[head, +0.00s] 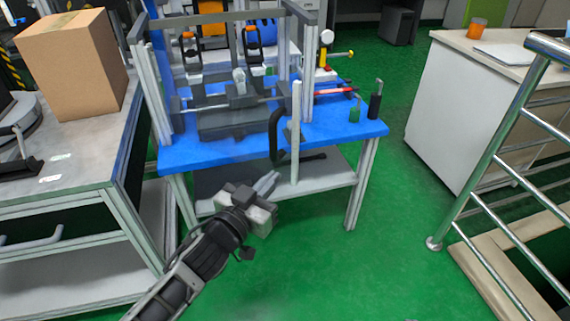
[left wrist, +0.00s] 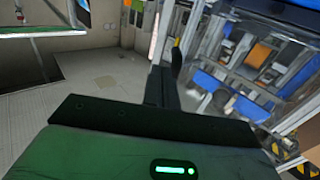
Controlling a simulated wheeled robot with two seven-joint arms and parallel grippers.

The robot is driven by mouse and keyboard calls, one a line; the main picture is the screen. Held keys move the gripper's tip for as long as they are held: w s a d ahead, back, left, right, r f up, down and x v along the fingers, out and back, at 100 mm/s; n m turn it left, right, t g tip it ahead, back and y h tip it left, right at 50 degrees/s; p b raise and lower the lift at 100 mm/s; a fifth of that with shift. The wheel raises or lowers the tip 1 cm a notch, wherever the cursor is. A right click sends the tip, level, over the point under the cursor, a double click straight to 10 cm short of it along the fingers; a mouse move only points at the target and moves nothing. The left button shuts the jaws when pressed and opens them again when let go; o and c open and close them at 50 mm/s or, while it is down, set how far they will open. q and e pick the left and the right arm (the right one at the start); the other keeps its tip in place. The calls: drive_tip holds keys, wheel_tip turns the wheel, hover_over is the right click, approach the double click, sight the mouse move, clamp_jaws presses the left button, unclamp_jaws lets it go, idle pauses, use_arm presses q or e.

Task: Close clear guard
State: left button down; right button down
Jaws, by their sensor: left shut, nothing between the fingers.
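The drop tower (head: 160,85) is an aluminium frame on a blue table (head: 340,130). The clear guard is hard to make out in the head view; a pale upright edge (head: 295,130) with a curved black handle (head: 277,135) stands at the table's front. In the left wrist view a see-through panel (left wrist: 245,75) fills the right side, with the tower's parts visible behind it. My left gripper (head: 268,183) is shut and empty, just in front of the table and below the handle. It appears close to the handle, but contact cannot be told. My right gripper is out of view.
A grey bench with a cardboard box (head: 70,62) stands at the left. A white counter (head: 470,105) and a metal railing (head: 490,155) are at the right. Small green and black cylinders stand on the blue table's right side. The green floor between table and railing is clear.

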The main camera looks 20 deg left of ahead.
sight(292, 155)
use_arm(q)
drive_tip(key=x, duration=0.6)
drive_tip(key=shift+w, duration=0.3)
drive_tip(key=shift+b, duration=0.3)
